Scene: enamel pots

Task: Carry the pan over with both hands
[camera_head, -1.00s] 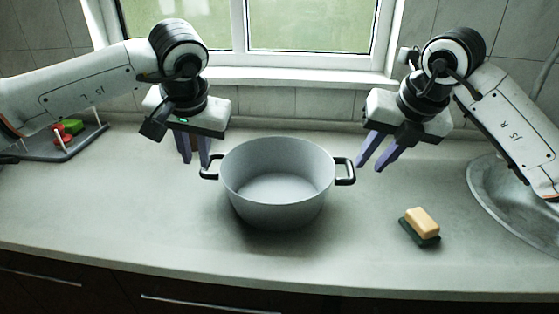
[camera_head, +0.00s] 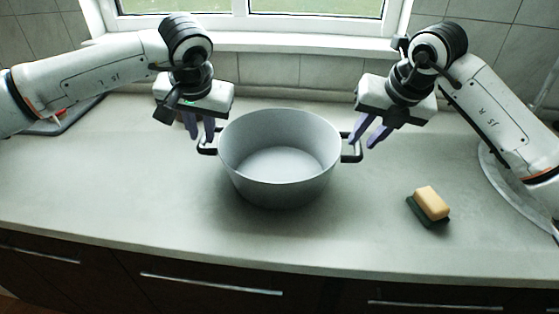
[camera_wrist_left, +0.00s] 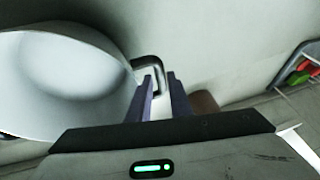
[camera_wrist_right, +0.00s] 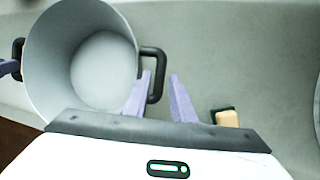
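The pan (camera_head: 280,185) is a deep grey pot, empty and upright on the counter, with a black loop handle on each side. My left gripper (camera_head: 202,136) is open at the left handle (camera_head: 206,147). In the left wrist view that handle (camera_wrist_left: 150,62) reaches between the fingertips, close to one finger. My right gripper (camera_head: 363,142) is open at the right handle (camera_head: 356,153). In the right wrist view that handle (camera_wrist_right: 157,62) lies at the gap between the spread fingers. I cannot tell whether any finger touches a handle.
A yellow and green sponge (camera_head: 431,204) lies right of the pan. The sink rim (camera_head: 492,175) is at the far right. A grey tray (camera_wrist_left: 297,70) with red and green items is at the left. The counter in front of the pan is clear.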

